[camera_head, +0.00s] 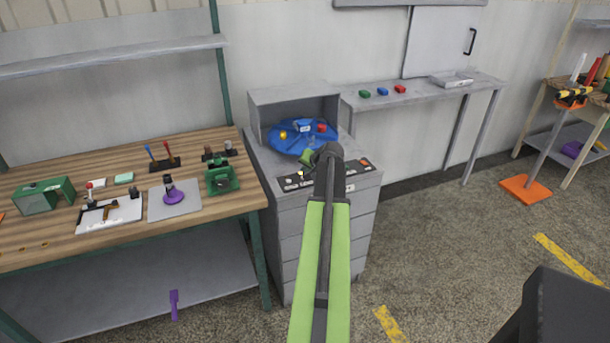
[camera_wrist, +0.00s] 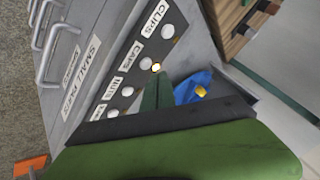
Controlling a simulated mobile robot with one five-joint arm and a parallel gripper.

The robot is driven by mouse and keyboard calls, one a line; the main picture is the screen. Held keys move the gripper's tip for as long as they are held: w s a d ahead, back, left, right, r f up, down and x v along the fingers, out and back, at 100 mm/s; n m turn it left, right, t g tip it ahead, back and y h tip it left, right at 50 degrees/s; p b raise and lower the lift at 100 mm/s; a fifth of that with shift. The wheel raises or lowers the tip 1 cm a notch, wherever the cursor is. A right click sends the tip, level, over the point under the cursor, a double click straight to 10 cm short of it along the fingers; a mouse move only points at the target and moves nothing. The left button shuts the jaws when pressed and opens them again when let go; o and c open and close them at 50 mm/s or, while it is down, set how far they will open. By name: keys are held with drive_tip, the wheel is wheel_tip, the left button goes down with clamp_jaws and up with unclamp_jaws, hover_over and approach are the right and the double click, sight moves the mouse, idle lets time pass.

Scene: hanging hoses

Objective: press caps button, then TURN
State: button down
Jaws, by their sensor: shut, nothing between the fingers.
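A dark button strip (camera_wrist: 140,70) runs along the top front of the grey cabinet (camera_head: 290,215). In the wrist view it carries white round buttons with labels. The last button (camera_wrist: 113,112) has a label too small to read surely.
A blue round turntable (camera_head: 275,138) with yellow, blue and red items stands in a grey open box behind the strip. A wooden workbench (camera_head: 60,255) with tools is at left. A grey shelf table (camera_head: 425,95) with small coloured blocks stands at right. Open floor lies right.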

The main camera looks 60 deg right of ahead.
drive_tip(key=p+v, duration=1)
drive_tip(key=v, duration=0.6)
drive_tip(key=shift+s, duration=0.15)
idle(1.2)
drive_tip(key=w+a+f+n+g+y, duration=0.1)
drive_tip(key=w+a+f+n+y, duration=0.1)
drive_tip(key=w+a, duration=0.6)
drive_tip(key=w+a+f+n+g+y, duration=0.1)
drive_tip(key=w+a+n, duration=0.3)
drive_tip(key=a, duration=0.7)
drive_tip(key=w+a+f+n+g+y, duration=0.1)
drive_tip(key=w+a+f+y, duration=0.1)
drive_tip(key=w+a, duration=0.65)
drive_tip(key=s+a+f+n+g, duration=0.1)
drive_tip(key=a+n+g, duration=0.3)
drive_tip(key=a, duration=3)
drive_tip(key=f+n, duration=0.1)
drive_tip(key=n, duration=0.3)
drive_tip(key=shift+g, duration=0.4)
